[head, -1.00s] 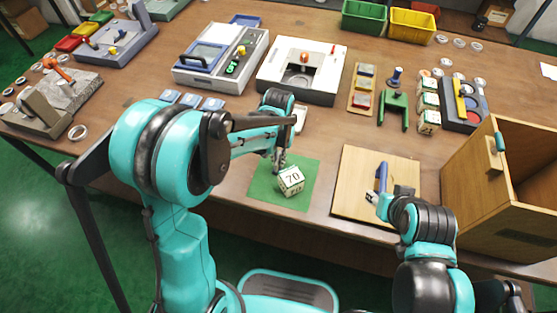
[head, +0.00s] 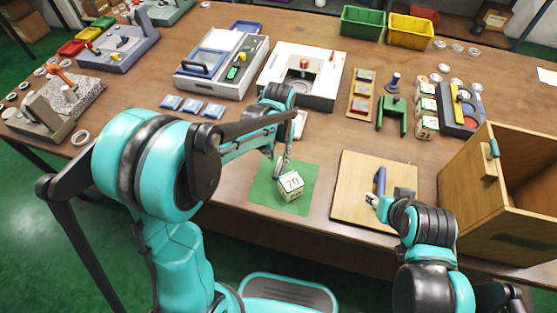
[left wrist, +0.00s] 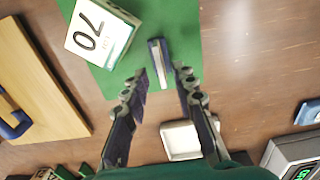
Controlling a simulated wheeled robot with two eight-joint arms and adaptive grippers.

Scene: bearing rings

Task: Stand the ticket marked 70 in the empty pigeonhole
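A cream block marked 70 (head: 291,186) sits on a green mat (head: 266,189). It also shows at the upper left of the left wrist view (left wrist: 98,32). My left gripper (head: 283,165) is just behind the block in the head view. In the left wrist view its fingers (left wrist: 161,80) are spread, with the block outside them. A narrow dark-blue piece with a pale top (left wrist: 160,62) shows between and beyond the fingers, apart from both. My right gripper (head: 373,200) is over a wooden board, its fingers too small to read. I cannot make out an empty pigeonhole.
The wooden board (head: 350,180) carries a blue handle (head: 380,180). An open wooden box (head: 470,195) stands at the right. Several number-marked blocks (head: 425,127) stand in a column behind the board. A small white tray (left wrist: 182,141) lies near the left gripper.

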